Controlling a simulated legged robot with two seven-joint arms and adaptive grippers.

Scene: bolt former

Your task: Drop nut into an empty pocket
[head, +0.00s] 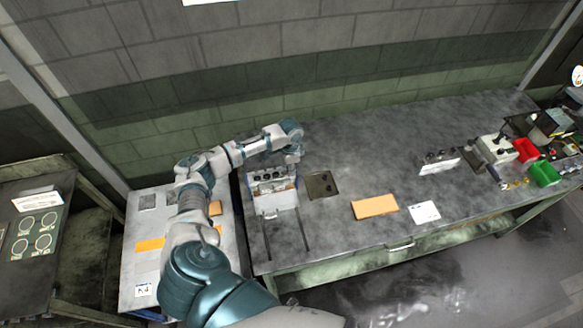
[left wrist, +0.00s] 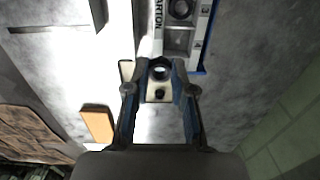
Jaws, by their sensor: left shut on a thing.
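My left gripper (head: 292,157) hangs over the back right part of the carton tray (head: 275,202) on the workbench. In the left wrist view its two fingers (left wrist: 160,66) are shut on a small round metal nut (left wrist: 160,73). The tray also shows in the left wrist view, a white holder marked "CARTON" (left wrist: 158,18), just beyond the fingertips. One of its pockets holds a dark round piece (left wrist: 181,9), and the pocket below it (left wrist: 179,40) looks empty. How high the nut is above the tray cannot be told. My right gripper is not in view.
A dark square plate (head: 321,185) lies right of the tray, with an orange block (head: 375,206) and a white card (head: 424,212) further right. A small holder with dark pieces (head: 439,161) stands beyond. Red (head: 526,150) and green (head: 544,173) bins are far right.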

